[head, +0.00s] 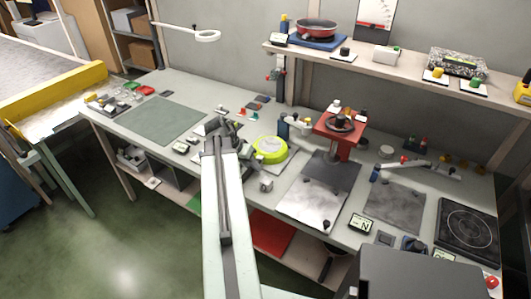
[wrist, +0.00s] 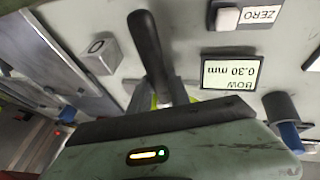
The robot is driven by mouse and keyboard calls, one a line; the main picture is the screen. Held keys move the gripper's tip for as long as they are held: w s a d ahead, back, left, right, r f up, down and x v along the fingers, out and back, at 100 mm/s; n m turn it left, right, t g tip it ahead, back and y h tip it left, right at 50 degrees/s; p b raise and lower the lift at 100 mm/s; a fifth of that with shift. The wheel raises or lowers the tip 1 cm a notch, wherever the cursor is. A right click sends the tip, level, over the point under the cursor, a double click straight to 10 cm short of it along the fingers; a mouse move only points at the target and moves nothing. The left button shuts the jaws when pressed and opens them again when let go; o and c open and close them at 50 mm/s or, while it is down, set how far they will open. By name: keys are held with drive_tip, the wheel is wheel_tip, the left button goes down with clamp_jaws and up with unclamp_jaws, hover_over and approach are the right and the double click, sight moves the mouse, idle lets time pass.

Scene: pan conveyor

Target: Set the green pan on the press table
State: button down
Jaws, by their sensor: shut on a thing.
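The green pan (head: 270,149) is lime green and shows in the head view right of my gripper, at or just above the workbench; I cannot tell if it touches. My gripper (head: 224,128) is shut on its dark handle (wrist: 146,40), which sticks out past the jaws in the wrist view. Only slivers of lime green show behind the gripper body there; the rest of the pan is hidden. A red press (head: 340,125) stands to the right, with a grey metal plate (head: 312,205) in front of it. I cannot tell which surface is the press table.
A red pan (head: 316,27) sits on the upper shelf. A black hob (head: 468,228) is at the far right. A display reading "BOW 0.30 mm" (wrist: 229,74) and a ZERO button (wrist: 228,19) lie near the handle. A grey-green mat (head: 160,121) lies clear at left.

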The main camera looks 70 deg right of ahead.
drive_tip(key=shift+r, duration=0.15)
wheel_tip(320, 180, up, 33)
drive_tip(key=p, duration=3.3)
wheel_tip(320, 180, down, 19)
drive_tip(key=b, duration=1.8)
drive_tip(key=shift+b, duration=0.3)
